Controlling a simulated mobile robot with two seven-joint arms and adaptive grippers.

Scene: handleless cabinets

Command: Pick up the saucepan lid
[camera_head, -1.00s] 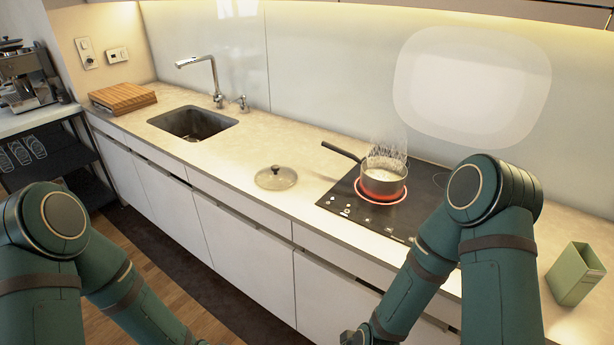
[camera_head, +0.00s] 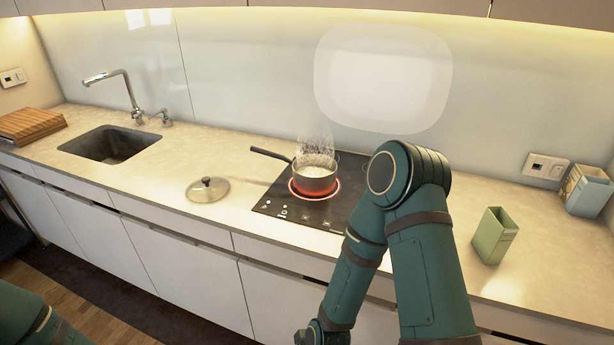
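The saucepan lid (camera_head: 208,189) is a round, clear disc with a dark knob. It lies flat on the pale countertop, left of the cooktop. The saucepan (camera_head: 313,179) sits uncovered on a glowing red ring, with steam rising and its handle pointing left. My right arm comes up from the bottom and bends down in front of the counter. Only a dark part at its end shows at the bottom edge, and its gripper fingers are not visible. Only a piece of my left arm shows in the bottom left corner, and its gripper is out of frame.
The black cooktop (camera_head: 268,207) is hot under the pan. A sink (camera_head: 108,145) with a tap (camera_head: 128,92) and a wooden board (camera_head: 31,126) are on the left. A green container (camera_head: 494,236) and a blue-grey box (camera_head: 586,191) stand on the right. The counter around the lid is clear.

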